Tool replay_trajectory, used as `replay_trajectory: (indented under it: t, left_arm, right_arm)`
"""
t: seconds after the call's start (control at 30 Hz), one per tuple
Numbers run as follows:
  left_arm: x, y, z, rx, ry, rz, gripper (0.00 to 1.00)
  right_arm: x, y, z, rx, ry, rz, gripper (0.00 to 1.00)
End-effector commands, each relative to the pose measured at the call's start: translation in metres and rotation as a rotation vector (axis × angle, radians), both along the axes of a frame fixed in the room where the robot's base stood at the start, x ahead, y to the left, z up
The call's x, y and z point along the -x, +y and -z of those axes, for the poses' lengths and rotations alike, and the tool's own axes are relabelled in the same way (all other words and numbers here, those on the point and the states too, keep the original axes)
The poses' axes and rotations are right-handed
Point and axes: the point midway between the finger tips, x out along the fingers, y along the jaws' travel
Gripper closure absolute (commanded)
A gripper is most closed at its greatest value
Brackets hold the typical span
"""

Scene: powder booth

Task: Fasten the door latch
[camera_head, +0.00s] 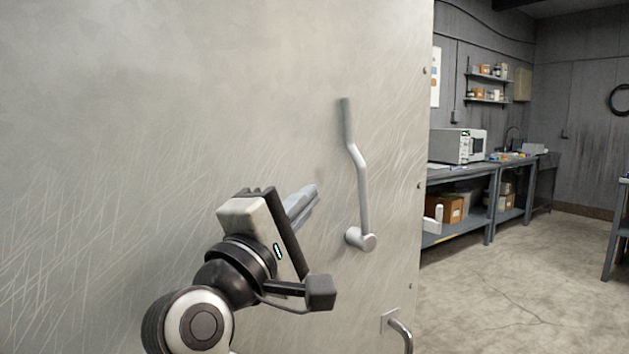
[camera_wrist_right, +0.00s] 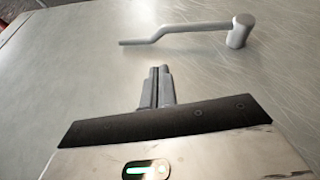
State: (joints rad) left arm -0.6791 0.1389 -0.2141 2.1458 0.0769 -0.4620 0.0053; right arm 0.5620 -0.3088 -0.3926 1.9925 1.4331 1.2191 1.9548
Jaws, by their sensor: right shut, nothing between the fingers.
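The door (camera_head: 200,90) is a large scratched grey metal panel filling the left and middle of the head view. Its latch is a bent grey lever (camera_head: 360,180) with a round pivot (camera_head: 362,239) at its lower end; the lever points up from it. In the right wrist view the lever (camera_wrist_right: 185,31) lies across the top, with its pivot (camera_wrist_right: 240,31) at right. My right gripper (camera_head: 308,197) is shut and empty, to the left of the lever and apart from it. Its closed fingers (camera_wrist_right: 157,87) point toward the lever in the wrist view. My left gripper is not in view.
A curved metal handle (camera_head: 401,334) sits on the door below the latch, near its right edge. Beyond that edge stand a workbench (camera_head: 470,172) with a microwave (camera_head: 459,146), wall shelves (camera_head: 489,100) and open concrete floor (camera_head: 510,285).

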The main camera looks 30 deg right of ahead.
Motion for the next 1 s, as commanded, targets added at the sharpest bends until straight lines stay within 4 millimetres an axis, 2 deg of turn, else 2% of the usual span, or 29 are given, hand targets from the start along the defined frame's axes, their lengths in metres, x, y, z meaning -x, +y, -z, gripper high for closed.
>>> replay_trajectory:
  t: [0.23,0.5,0.7,1.0]
  left_arm:
    - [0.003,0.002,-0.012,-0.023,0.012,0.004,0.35]
    - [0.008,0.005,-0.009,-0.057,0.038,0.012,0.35]
    - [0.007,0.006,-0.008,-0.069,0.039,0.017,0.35]
    - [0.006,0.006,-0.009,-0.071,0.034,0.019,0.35]
  right_arm:
    - [-0.019,-0.033,-0.018,0.002,0.0,0.006,1.0]
    - [-0.04,-0.067,-0.031,0.004,0.0,0.005,1.0]
    - [-0.046,-0.077,-0.032,0.003,0.002,0.004,1.0]
    - [-0.047,-0.077,-0.032,0.003,0.002,0.004,1.0]
